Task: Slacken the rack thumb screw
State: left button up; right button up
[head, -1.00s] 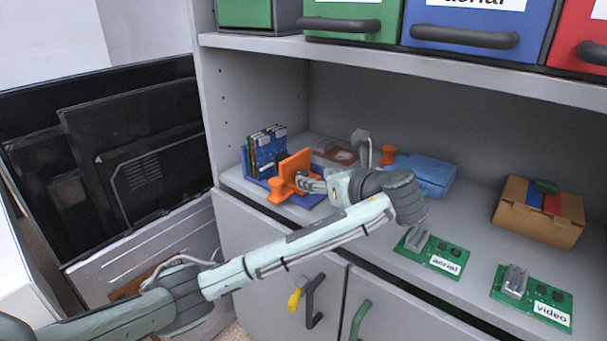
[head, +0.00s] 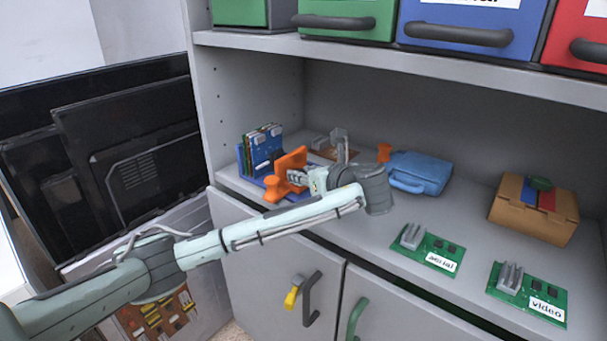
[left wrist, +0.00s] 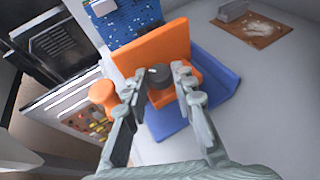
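The card rack stands at the left end of the shelf, with a blue base (head: 247,160), upright boards (head: 266,147) and an orange plate (head: 291,160). In the left wrist view a dark round knob (left wrist: 159,76) shows on an orange block in front of the orange plate (left wrist: 152,50). My left gripper (head: 296,178) is at the rack's right side. In its wrist view, my left gripper's fingers (left wrist: 158,84) are apart on either side of the knob; contact is unclear. An orange spool-shaped piece (left wrist: 103,93) sticks out left of the fingers. My right gripper is not in view.
Coloured bins (head: 459,20) sit above. Dark screens (head: 130,150) lean at left.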

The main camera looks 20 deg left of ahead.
pick_arm(q)
grip_shut()
